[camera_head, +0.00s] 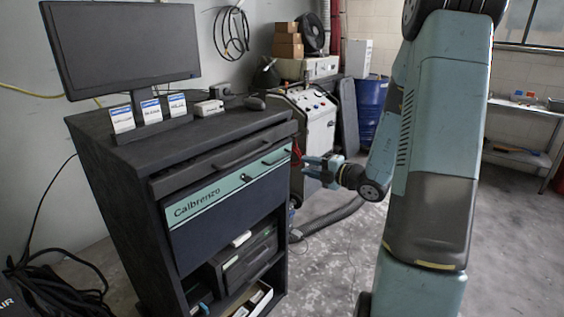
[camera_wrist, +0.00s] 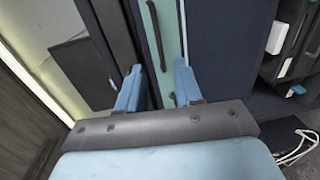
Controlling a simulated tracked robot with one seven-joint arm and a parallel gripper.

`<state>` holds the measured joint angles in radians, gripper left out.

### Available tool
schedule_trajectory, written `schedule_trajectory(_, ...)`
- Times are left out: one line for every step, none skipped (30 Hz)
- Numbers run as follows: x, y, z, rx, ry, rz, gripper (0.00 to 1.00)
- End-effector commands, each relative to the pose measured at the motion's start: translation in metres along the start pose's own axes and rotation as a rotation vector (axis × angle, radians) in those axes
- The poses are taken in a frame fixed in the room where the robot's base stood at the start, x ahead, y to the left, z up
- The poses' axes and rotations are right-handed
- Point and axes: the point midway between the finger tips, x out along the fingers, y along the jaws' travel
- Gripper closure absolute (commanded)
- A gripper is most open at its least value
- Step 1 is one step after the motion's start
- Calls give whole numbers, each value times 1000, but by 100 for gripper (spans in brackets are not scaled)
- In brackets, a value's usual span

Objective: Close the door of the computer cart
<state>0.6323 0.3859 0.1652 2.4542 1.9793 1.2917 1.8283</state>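The computer cart (camera_head: 110,185) is a dark cabinet at the left of the head view. Its front has a dark blue panel (camera_head: 225,220) with a teal strip (camera_head: 235,190) lettered "Calbrenzo" and a black handle (camera_head: 277,157). I cannot tell for certain whether this panel is the door or whether it stands ajar. My gripper (camera_head: 308,167) is open and empty, just right of the cart's front, fingers pointing left. In the wrist view the handle (camera_wrist: 157,35) and teal strip (camera_wrist: 167,40) lie beyond and between the spread fingers (camera_wrist: 158,88); no contact shows.
A black drawer front with a long handle (camera_head: 240,153) sits above the panel. A printer (camera_head: 245,258) shows in the open bay below. A monitor (camera_head: 125,45) stands on top. Behind are a grey machine (camera_head: 312,125) and a blue barrel (camera_head: 369,107). A hose (camera_head: 325,220) lies on the floor.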

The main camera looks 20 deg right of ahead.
Motion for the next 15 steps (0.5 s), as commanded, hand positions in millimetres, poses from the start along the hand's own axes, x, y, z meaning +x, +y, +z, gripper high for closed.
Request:
schedule_trajectory(10,0,-1,0,3,0,65)
schedule_trajectory(15,0,-2,0,4,0,65)
schedule_trajectory(22,0,-2,0,5,0,65)
schedule_trajectory(28,0,-1,-1,4,1,65)
schedule_trajectory(33,0,-1,-1,4,0,65)
schedule_trajectory(40,0,-2,-1,4,-1,65)
schedule_trajectory(45,0,-2,-1,4,0,65)
schedule_trajectory(50,0,-2,-2,4,0,65)
schedule_trajectory(57,0,-2,-3,5,1,65)
schedule_trajectory(62,0,-2,-2,4,0,65)
schedule_trajectory(66,0,-2,-2,4,-1,65)
schedule_trajectory(72,0,-2,-1,4,-1,65)
schedule_trajectory(76,0,-1,-1,3,0,65)
schedule_trajectory(80,0,-1,-2,3,0,65)
schedule_trajectory(84,0,-1,-3,4,0,65)
